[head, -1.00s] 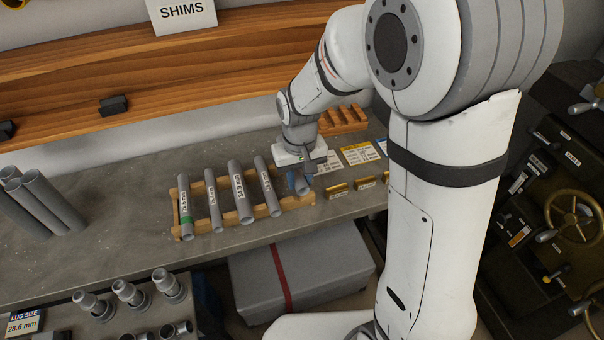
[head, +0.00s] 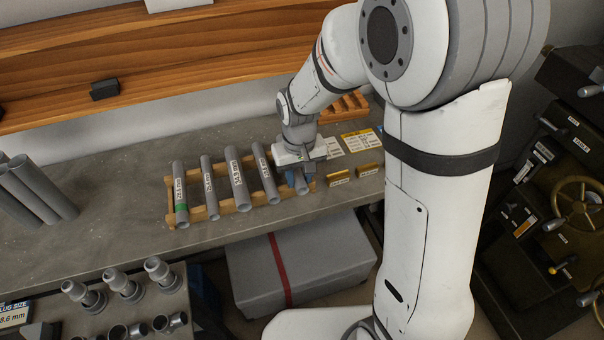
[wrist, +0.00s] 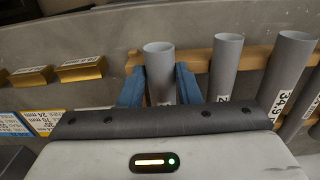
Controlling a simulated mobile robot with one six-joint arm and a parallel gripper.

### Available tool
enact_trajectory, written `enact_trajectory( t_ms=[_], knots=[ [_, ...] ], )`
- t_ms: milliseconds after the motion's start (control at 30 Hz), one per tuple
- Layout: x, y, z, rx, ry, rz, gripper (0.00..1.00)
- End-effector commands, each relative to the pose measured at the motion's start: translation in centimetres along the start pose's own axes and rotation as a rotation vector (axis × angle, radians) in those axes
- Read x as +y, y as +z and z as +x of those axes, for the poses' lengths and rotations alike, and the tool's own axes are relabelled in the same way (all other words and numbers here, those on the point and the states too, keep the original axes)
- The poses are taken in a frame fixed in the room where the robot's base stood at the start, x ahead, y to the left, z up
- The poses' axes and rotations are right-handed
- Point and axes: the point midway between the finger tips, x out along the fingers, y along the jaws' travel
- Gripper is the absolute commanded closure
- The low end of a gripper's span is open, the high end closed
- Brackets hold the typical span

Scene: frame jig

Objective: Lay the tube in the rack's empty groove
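The grey tube (head: 303,187) is at the right end of the wooden rack (head: 228,206), level with the other tubes. It looks to lie in the end groove, though the contact underneath is hidden. My gripper (head: 298,174) is over this tube. Several other labelled grey tubes lie side by side in the rack, to the left in the head view.
Brass blocks (head: 369,170) and printed cards (head: 357,140) lie right of the rack. A grey box (head: 305,262) with a red strap is below.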

Motion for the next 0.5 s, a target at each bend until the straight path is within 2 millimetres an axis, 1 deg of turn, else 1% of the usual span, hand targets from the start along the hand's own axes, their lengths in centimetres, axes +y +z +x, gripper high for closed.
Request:
enact_trajectory(
  t_ms=[33,267,500],
  knots=[
    [-0.01,-0.01,-0.01,0.0,0.0,0.0,0.66],
    [-0.03,-0.01,-0.01,0.0,0.0,-0.001,0.47],
    [-0.04,0.01,-0.06,0.0,0.0,-0.001,0.47]
  ],
)
